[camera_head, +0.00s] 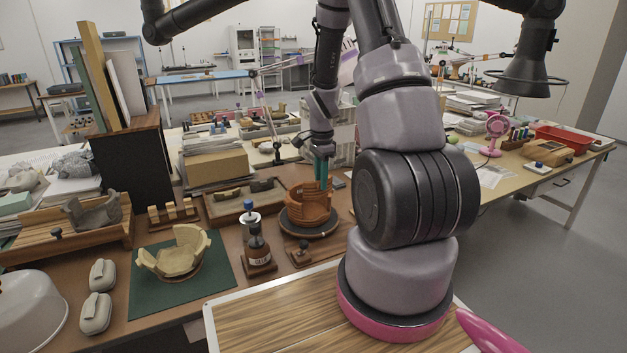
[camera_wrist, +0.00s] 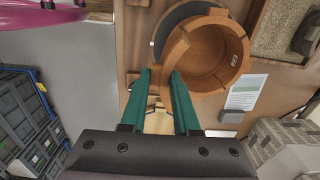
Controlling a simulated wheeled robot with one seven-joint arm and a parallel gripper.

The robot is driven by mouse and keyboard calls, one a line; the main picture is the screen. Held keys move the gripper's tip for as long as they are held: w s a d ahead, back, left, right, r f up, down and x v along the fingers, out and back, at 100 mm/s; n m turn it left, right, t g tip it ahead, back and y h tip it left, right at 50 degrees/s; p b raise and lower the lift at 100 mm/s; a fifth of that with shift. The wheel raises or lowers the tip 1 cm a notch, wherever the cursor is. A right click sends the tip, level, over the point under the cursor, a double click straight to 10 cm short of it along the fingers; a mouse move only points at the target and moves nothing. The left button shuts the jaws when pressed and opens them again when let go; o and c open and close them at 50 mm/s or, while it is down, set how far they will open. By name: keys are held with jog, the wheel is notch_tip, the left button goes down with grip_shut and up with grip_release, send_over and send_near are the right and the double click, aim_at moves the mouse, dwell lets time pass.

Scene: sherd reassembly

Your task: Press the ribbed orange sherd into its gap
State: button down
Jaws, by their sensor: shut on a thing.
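The orange pot (camera_head: 304,210) stands on a dark round turntable (camera_head: 310,233). Its ribbed wall is uneven in height. My gripper (camera_head: 321,181) is above the pot's rim with its green fingers pointing down, shut on the ribbed orange sherd. In the wrist view my gripper (camera_wrist: 162,74) reaches the left side of the pot (camera_wrist: 222,60), where the sherd (camera_wrist: 174,49) overlaps the wall. I cannot tell whether the sherd touches the gap's edges. The fingers hide part of it.
A tan broken bowl (camera_head: 172,258) sits on a green mat (camera_head: 146,296). A tray of sherds (camera_head: 214,213) lies behind. A white paper card (camera_wrist: 246,92) lies beside the pot.

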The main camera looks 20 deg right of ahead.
aim_at(320, 196)
jog(key=shift+w+f, duration=0.15)
jog(key=shift+f, duration=1.9)
jog(key=shift+w+f, duration=0.15)
jog(key=shift+f, duration=1.85)
jog(key=shift+w+f, duration=0.1)
jog(key=shift+w, duration=0.25)
jog(key=shift+s+f, duration=0.1)
jog(key=shift+f, duration=0.25)
jog(key=c, duration=0.6)
grip_release()
notch_tip(320, 196, up, 11)
jog(key=shift+f, duration=0.1)
